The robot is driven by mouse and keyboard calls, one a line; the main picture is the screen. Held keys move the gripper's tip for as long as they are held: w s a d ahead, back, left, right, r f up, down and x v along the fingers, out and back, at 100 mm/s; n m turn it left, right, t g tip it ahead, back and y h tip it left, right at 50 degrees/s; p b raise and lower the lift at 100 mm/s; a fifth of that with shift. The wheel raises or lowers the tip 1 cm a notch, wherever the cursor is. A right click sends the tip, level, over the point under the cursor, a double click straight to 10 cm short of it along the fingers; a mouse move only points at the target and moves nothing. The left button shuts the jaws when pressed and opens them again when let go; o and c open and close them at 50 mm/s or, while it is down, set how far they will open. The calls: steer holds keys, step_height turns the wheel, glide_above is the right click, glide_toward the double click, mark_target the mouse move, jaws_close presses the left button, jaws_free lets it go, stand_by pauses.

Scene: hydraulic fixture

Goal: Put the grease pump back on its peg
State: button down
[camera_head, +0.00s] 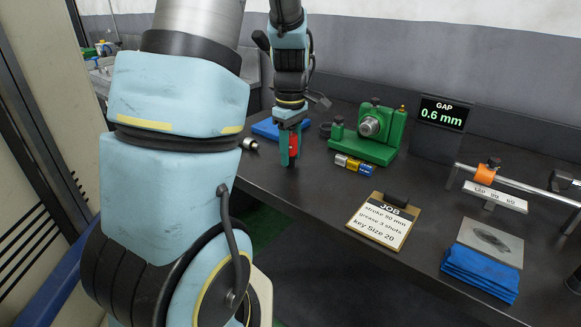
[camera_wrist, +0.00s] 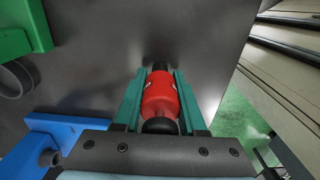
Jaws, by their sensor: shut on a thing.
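The grease pump, a red cylinder with black ends, shows between my fingers in the head view (camera_head: 294,146) and in the wrist view (camera_wrist: 161,96). My gripper (camera_head: 289,158) has teal fingers and is shut on the pump, over the left part of the dark bench. I cannot tell whether the pump touches the bench. A blue block (camera_head: 264,130) lies just behind and left of my gripper; in the wrist view it is at lower left (camera_wrist: 62,128), with a grey round part (camera_wrist: 47,158). I cannot tell whether that part is the peg.
A green fixture (camera_head: 378,150) stands right of my gripper, with several small coloured cylinders (camera_head: 352,165) in front. A job clipboard (camera_head: 384,222), blue cloth (camera_head: 480,273), metal rail (camera_head: 525,185) and gap display (camera_head: 443,113) are further right. A small metal part (camera_head: 249,144) lies at left.

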steer(key=shift+f, duration=0.1)
steer(key=shift+c, duration=2)
jaws_free()
